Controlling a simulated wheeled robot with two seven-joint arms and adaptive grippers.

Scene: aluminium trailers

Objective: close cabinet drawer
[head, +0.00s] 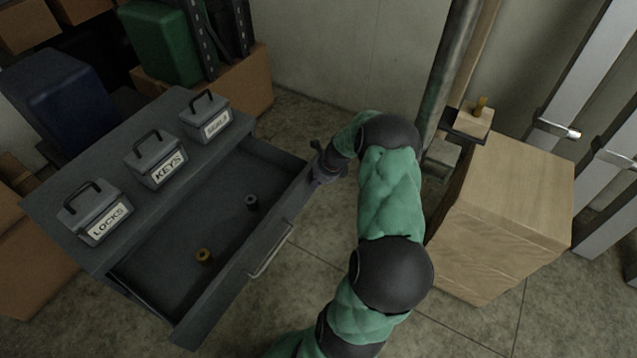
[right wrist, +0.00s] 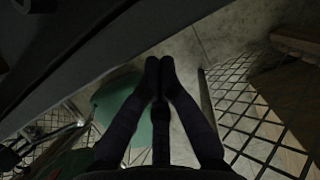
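The grey cabinet (head: 182,130) stands at the left in the head view, and its drawer (head: 168,240) is pulled out. The drawer's front panel (head: 222,298) carries a metal handle (head: 271,250). My right gripper (head: 322,168) is at the far end of the drawer front, on its outer side; I cannot tell whether it touches. In the right wrist view the right gripper's fingertips (right wrist: 160,64) are together with nothing between them. A dark grey edge crosses the upper left there. My left gripper is not in view.
A brass piece (head: 204,256) and a dark piece (head: 251,202) lie in the drawer. Boxes labelled LOCKS (head: 95,212) and KEYS (head: 155,158), plus a third labelled box (head: 205,117), stand on the cabinet.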

